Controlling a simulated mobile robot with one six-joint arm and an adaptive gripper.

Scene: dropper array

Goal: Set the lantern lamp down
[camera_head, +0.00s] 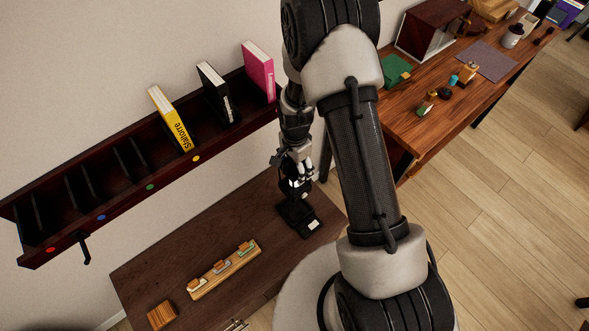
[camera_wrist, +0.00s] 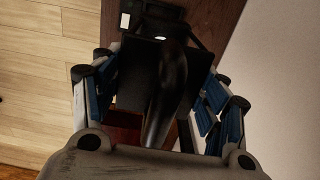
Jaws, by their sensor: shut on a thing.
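The lantern lamp is a dark, nearly black piece between my fingers in the wrist view (camera_wrist: 145,75), with a dark rounded part running toward the camera. My gripper (camera_wrist: 158,82) is shut on it, with blue-padded fingers on both sides. In the head view my gripper (camera_head: 293,186) points down over the right end of the low dark wooden table (camera_head: 185,243). Black parts (camera_head: 296,214) with a small pale patch show just below the fingers. I cannot tell whether the lamp touches the tabletop or where it ends and these parts begin.
A striped wooden holder (camera_head: 224,270) and a small wooden block (camera_head: 161,315) are on the low table. A dark wall shelf (camera_head: 130,205) holds yellow, black and pink books. A cluttered workbench (camera_head: 420,130) stands right. The tabletop's middle is clear.

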